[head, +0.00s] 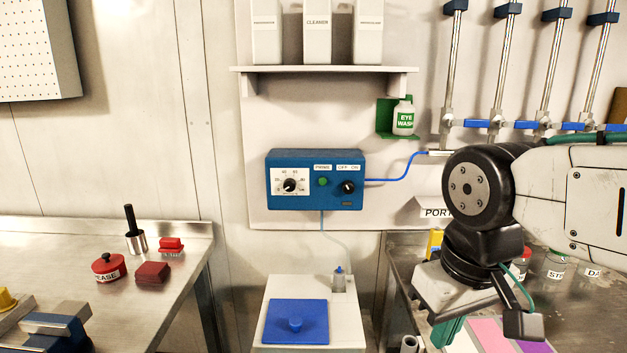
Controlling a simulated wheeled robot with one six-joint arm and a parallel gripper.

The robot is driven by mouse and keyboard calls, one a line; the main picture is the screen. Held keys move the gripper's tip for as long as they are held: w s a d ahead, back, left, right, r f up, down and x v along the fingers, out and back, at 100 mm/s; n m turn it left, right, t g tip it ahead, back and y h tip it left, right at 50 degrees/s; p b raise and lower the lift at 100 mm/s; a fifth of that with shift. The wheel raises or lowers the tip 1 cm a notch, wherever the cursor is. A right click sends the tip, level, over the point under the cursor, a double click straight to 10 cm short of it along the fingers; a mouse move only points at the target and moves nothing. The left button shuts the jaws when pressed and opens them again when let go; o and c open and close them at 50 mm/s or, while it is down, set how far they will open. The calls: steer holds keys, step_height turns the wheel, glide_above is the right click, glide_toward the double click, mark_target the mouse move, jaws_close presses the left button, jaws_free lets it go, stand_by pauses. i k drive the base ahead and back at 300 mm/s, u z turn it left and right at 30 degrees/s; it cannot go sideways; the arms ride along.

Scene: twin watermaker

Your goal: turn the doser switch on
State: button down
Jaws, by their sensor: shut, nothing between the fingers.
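The doser is a blue box (316,199) on the wall panel in the middle of the head view. Its switch is a small black knob (348,187) at the right of its face, under an OFF ON label.
A shelf (322,70) with white containers is above the doser. A green eye wash holder (397,134) and a blue tube (408,165) lie to its right. A white tank (260,325) with a blue lid (296,321) stands below. The space before the doser's face is clear.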

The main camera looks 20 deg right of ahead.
mark_target(347, 186)
steer(key=z, duration=1.85)
steer(key=k, duration=1)
steer(key=u, duration=1.2)
steer(key=i, duration=0.5)
steer(key=u, duration=0.05)
